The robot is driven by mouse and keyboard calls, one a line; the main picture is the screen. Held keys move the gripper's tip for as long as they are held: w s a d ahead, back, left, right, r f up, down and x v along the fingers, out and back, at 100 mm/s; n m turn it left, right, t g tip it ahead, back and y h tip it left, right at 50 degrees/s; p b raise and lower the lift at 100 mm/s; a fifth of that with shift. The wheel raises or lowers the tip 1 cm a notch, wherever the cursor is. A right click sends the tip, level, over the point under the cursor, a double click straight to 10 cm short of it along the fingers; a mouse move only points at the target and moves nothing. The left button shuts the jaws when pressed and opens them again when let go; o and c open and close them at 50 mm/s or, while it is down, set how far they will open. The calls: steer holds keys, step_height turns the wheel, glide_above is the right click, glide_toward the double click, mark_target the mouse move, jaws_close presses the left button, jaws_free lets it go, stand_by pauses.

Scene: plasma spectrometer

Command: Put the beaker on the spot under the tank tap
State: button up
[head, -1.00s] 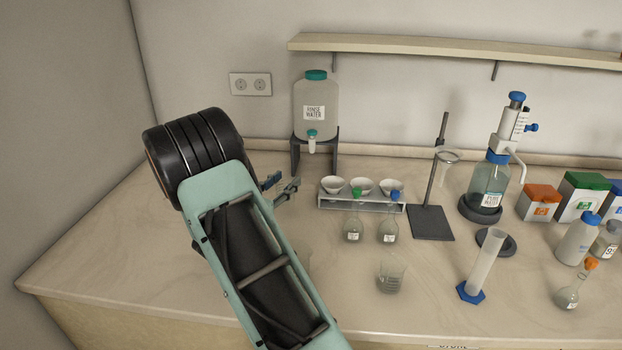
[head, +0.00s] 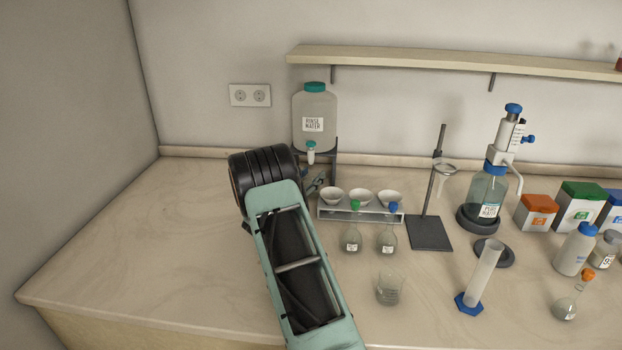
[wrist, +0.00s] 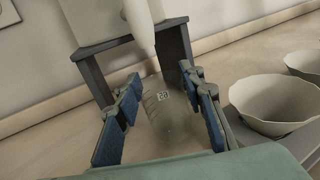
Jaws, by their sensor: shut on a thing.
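The rinse water tank (head: 315,118) stands on a dark stand (head: 331,166) against the back wall, with its teal-handled tap (head: 311,152) facing front. My gripper (head: 315,184) is in front of the stand. In the wrist view, its blue-padded fingers (wrist: 165,122) are shut on a clear glass beaker (wrist: 166,112) with a small printed mark. The tap nozzle (wrist: 139,28) hangs just beyond and above the beaker, and the stand's legs are behind it. The spot under the tap cannot be made out. In the head view my arm mostly hides the held beaker.
A rack with white bowls (head: 361,217) is close on the gripper's right; a bowl also shows in the wrist view (wrist: 275,102). Two small flasks (head: 351,241) stand before it. Another glass beaker (head: 389,289) stands nearer the front. The bench left of my arm is clear.

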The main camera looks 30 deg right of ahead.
steer(key=shift+f, duration=0.4)
steer(key=shift+f, duration=0.2)
steer(key=o, duration=1.3)
steer(key=shift+r, duration=0.1)
steer(key=shift+r, duration=0.1)
steer(key=shift+s+a, duration=0.1)
steer(key=shift+a, duration=0.3)
steer(key=v, duration=1.1)
steer(key=shift+s+b, duration=0.2)
steer(key=shift+b, duration=0.15)
steer(key=shift+r, duration=0.1)
